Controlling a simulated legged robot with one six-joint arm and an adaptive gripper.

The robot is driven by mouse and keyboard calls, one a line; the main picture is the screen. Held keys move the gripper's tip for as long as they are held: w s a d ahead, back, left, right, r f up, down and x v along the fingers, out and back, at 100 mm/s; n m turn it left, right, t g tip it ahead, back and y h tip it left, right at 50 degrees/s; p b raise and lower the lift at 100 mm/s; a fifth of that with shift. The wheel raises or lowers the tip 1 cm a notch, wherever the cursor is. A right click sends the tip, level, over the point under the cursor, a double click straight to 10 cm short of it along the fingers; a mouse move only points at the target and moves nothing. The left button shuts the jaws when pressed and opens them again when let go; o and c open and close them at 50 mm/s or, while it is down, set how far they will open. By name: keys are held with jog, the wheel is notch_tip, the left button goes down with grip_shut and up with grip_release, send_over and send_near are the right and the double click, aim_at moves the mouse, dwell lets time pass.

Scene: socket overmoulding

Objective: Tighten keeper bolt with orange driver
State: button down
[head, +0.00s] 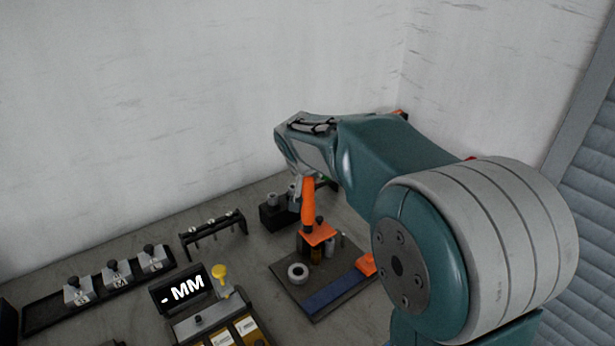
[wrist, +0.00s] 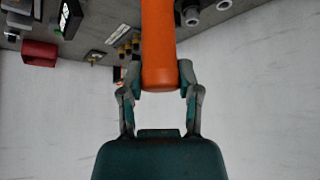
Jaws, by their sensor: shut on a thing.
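My gripper (wrist: 161,76) is shut on the orange driver (wrist: 158,40), one finger on each side of its handle. In the head view the driver (head: 308,203) stands roughly upright, with my gripper (head: 297,188) at its upper part, partly hidden by the handle and my arm. The driver's lower end is over or at an orange bracket (head: 320,235) on a dark base plate (head: 283,268). I cannot tell whether the tip touches anything. I cannot make out the keeper bolt.
A pale ring (head: 298,272), a blue bar (head: 333,293) and an orange clamp piece (head: 366,264) are on the plate. Walls close off the back.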

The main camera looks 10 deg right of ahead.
jog(key=shift+f, duration=0.15)
jog(key=shift+r, duration=2.65)
